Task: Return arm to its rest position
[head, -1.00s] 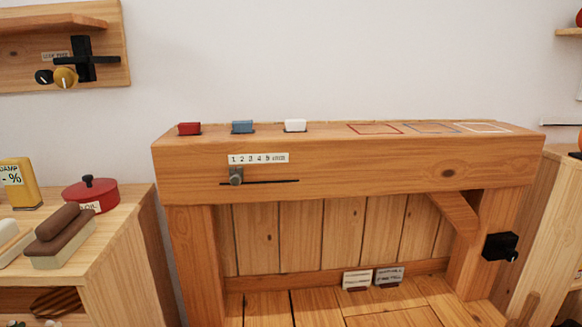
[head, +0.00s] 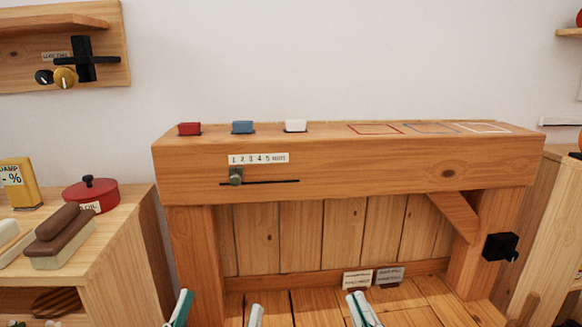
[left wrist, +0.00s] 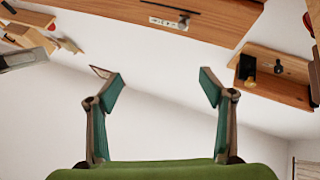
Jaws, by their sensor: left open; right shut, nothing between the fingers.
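My left gripper (head: 218,309) shows at the bottom edge of the head view, its two fingertips spread apart with nothing between them. In the left wrist view the same gripper (left wrist: 162,88) is open and empty, its teal finger pads wide apart before a pale wall. My right gripper (head: 361,308) shows at the bottom edge, to the right of the left one, its fingertips together and holding nothing. Both grippers are in front of the wooden bench frame, below its thick beam (head: 350,181). The rest of both arms is outside the head view.
The beam carries red (head: 189,128), blue (head: 242,127) and white (head: 295,125) blocks, coloured outlines and a slider knob (head: 236,176). Two small labels (head: 357,279) stand below it. A left cabinet holds a red pot (head: 90,194) and brushes (head: 62,238). A black box (head: 500,247) is on the right post.

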